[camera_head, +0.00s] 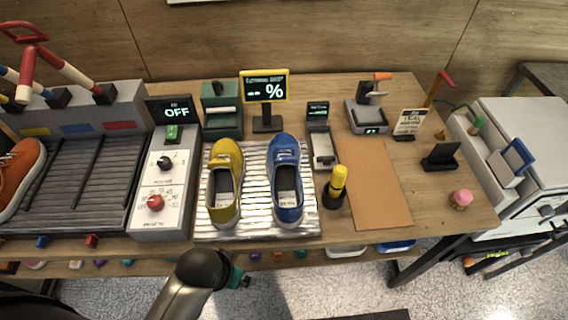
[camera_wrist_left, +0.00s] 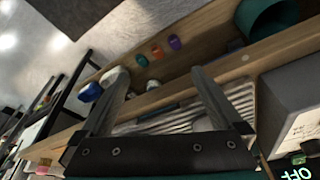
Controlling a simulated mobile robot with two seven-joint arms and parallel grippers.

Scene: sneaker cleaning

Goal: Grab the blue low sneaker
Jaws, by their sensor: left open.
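The blue low sneaker (camera_head: 286,180) lies on a silver ribbed mat (camera_head: 254,226) in the middle of the table, toe toward the back and heel opening toward me. A yellow sneaker (camera_head: 225,182) lies beside it on the left, with a gap between them. My left gripper (camera_head: 238,276) is in front of the table's front edge, apart from both shoes and partly hidden by my arm. In the left wrist view its two fingers (camera_wrist_left: 158,78) are spread with nothing held between them. The mat (camera_wrist_left: 175,124) shows there beyond the fingers, but I cannot make out the blue sneaker.
A grey control box (camera_head: 165,195) with knobs stands left of the mat. A yellow-and-black bottle (camera_head: 336,187) stands close right of the blue sneaker. A percent display (camera_head: 265,86) stands behind. A brown board (camera_head: 374,183) lies right. Small items sit under the front edge.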

